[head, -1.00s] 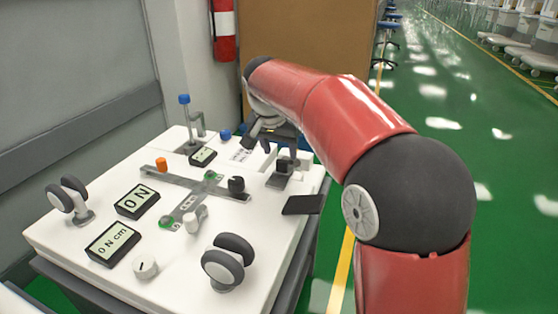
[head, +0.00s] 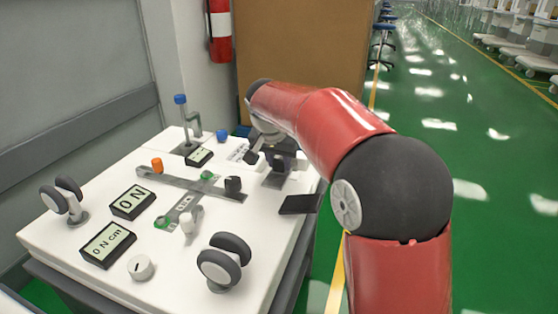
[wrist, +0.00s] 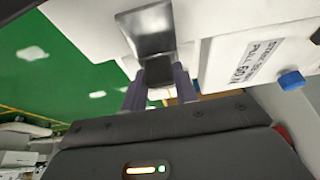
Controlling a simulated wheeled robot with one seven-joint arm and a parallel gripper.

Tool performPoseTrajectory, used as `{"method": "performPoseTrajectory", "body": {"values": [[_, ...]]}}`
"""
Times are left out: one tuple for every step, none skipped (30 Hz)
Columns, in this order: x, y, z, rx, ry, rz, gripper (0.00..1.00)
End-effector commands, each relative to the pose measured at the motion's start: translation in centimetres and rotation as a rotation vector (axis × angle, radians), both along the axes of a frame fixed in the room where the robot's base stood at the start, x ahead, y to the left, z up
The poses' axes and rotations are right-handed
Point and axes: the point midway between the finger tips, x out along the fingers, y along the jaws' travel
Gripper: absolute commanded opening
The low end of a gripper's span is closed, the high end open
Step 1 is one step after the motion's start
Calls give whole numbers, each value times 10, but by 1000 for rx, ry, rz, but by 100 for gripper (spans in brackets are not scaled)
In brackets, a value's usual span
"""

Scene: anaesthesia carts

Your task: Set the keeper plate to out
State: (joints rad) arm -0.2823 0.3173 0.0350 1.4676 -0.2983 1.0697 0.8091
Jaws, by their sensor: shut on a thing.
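A grey metal plate, which I take to be the keeper plate (head: 273,181), lies near the right edge of the white cart top. In the wrist view the plate (wrist: 150,32) is shiny and runs up from a dark block (wrist: 158,72) at its end. My gripper (wrist: 159,92) has its two fingers on either side of that block and is shut on it. In the head view my gripper (head: 277,158) is over the plate and hides much of the block. I cannot read any in or out mark.
A white label reading PULL 60 N (wrist: 262,58) and a blue knob (wrist: 291,80) are close by. A dark flat pad (head: 300,204) juts from the cart's right edge. A cross-shaped slotted track (head: 190,188), displays, an orange knob (head: 157,165) and grey rollers (head: 224,260) fill the top.

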Motion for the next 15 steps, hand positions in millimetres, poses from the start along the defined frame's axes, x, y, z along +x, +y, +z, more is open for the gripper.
{"method": "performPoseTrajectory", "body": {"values": [[0, 0, 0, 0, 0, 0, 5], [0, 0, 0, 0, 0, 0, 1], [0, 0, 0, 0, 0, 0, 0], [0, 0, 0, 0, 0, 0, 0], [0, 0, 0, 0, 0, 0, 0], [0, 0, 0, 0, 0, 0, 0], [-1, 0, 0, 0, 0, 0, 0], [-2, 1, 0, 0, 0, 1, 0], [-4, 2, 0, 0, -1, 1, 0], [-7, 4, 0, 1, -1, 2, 0], [-11, 6, 0, 1, -1, 2, 0], [-17, 8, -1, 1, -1, 3, 0], [-22, 10, -1, 0, -1, 4, 0], [-27, 12, -1, 1, -2, 4, 0], [-33, 15, -2, 0, -2, 4, 0]]}}
